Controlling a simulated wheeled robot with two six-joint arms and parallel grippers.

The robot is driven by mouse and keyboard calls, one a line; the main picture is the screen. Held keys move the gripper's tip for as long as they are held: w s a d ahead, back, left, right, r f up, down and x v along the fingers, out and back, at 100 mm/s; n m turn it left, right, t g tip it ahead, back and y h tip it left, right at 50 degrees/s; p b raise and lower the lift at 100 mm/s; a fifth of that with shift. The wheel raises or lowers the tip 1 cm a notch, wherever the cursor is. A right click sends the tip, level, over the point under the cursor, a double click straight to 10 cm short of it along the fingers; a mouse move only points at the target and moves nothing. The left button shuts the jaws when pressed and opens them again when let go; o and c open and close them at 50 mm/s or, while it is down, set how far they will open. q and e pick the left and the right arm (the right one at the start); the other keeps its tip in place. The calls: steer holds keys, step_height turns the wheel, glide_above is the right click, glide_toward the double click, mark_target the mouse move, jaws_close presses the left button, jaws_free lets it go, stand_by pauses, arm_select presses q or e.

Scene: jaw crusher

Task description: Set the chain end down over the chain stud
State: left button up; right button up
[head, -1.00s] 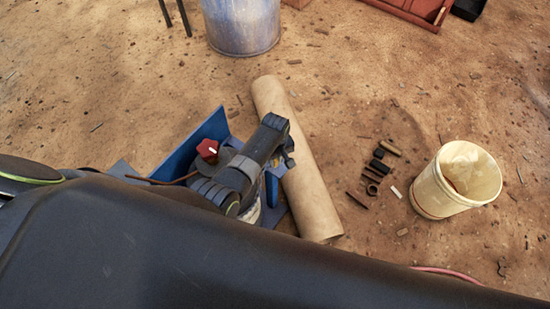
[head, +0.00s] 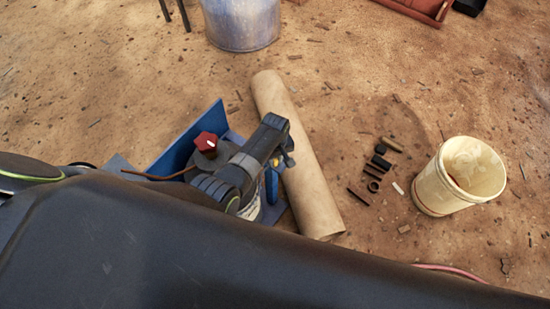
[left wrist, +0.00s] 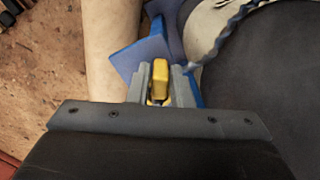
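My left gripper (head: 279,160) is over the right side of the blue machine (head: 188,138) in the head view. In the left wrist view its two grey fingers are closed around a yellow piece (left wrist: 159,78), which seems to be the chain end's grip. A twisted grey chain (left wrist: 225,37) runs from the top edge down to beside the right finger. Its join to the yellow piece is hidden. Blue plates (left wrist: 138,58) lie just beyond the fingertips. I cannot make out the chain stud. My right gripper is not in view.
A beige roll (head: 298,155) lies close to the right of my left gripper. A red knob (head: 211,147) stands on the machine. A pale bucket (head: 430,190) and several small parts (head: 377,165) are on the dirt at right. A metal drum (head: 242,25) stands behind.

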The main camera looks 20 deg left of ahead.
arm_select(q)
steer(key=o, duration=0.4)
step_height(320, 180, up, 17)
steer(key=p, duration=0.4)
steer(key=shift+r, duration=0.2)
stand_by(0.4)
